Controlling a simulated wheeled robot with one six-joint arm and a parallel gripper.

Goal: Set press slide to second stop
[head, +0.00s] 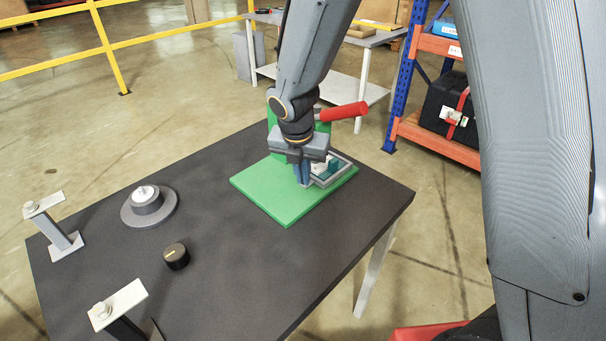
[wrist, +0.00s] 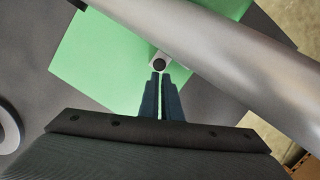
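The press has a green base plate (head: 262,190) on the dark table, with a green upright behind my gripper and a red handle (head: 343,111) pointing right. A grey frame (head: 345,173) with a teal piece (head: 331,165) sits on the plate, partly behind my gripper. My gripper (head: 304,184) points down over the plate, its fingers left of the frame. In the wrist view the fingers (wrist: 159,75) lie close together with only a thin gap. A small grey block with a dark round spot (wrist: 160,64) is just beyond the tips; I cannot tell whether they touch. The slide's stops cannot be made out.
A broad silver bar (wrist: 235,65) crosses the wrist view close to the fingers. On the table's left are a round grey dial (head: 147,202), a black knob (head: 176,256) and two brackets (head: 62,240) (head: 118,305). The table's middle front is clear.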

